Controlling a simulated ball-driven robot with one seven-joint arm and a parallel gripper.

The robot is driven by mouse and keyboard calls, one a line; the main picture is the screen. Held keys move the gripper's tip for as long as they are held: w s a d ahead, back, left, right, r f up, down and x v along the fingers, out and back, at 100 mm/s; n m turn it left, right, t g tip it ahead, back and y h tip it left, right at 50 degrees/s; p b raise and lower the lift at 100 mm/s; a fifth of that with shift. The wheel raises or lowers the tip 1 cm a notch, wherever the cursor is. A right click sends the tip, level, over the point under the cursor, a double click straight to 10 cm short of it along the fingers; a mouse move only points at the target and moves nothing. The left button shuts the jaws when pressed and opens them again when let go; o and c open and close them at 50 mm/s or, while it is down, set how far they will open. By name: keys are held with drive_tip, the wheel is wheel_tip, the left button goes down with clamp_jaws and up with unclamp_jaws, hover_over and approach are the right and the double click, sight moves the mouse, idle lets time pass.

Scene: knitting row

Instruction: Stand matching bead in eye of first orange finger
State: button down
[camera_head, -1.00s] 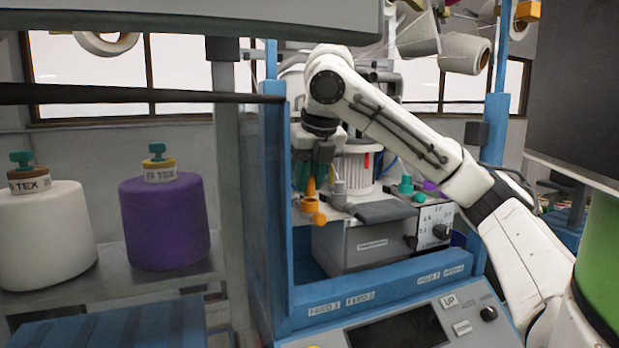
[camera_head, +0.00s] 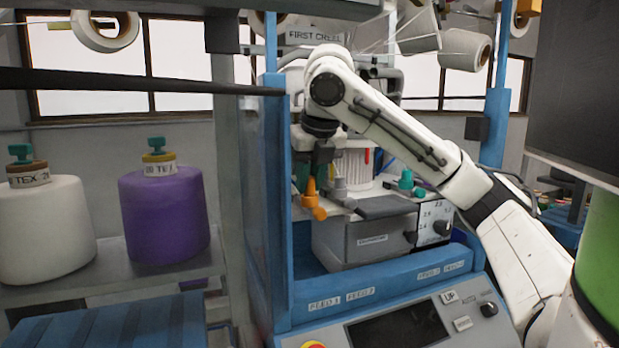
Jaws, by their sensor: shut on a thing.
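An orange finger (camera_head: 310,194) stands at the left front of the machine's pale deck, with a rounded orange end (camera_head: 319,213) at its lower right. My gripper (camera_head: 319,170) points down directly above and slightly behind this finger. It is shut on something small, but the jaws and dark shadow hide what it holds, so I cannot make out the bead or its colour. I cannot tell whether the held thing touches the orange finger. The eye of the finger is too small to see clearly.
A grey finger (camera_head: 340,188) stands just right of the orange one, and a teal one (camera_head: 406,181) farther right. A white ribbed cylinder (camera_head: 358,165) is behind. A blue post (camera_head: 283,190) stands close on the left. A grey box with dials (camera_head: 370,240) sits below.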

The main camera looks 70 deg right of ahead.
drive_tip(key=shift+f, duration=0.1)
drive_tip(key=c, duration=0.9)
unclamp_jaws()
drive_tip(key=v, duration=1)
drive_tip(key=shift+r, duration=0.35)
drive_tip(key=shift+s+a, duration=0.1)
drive_tip(key=shift+a, duration=0.05)
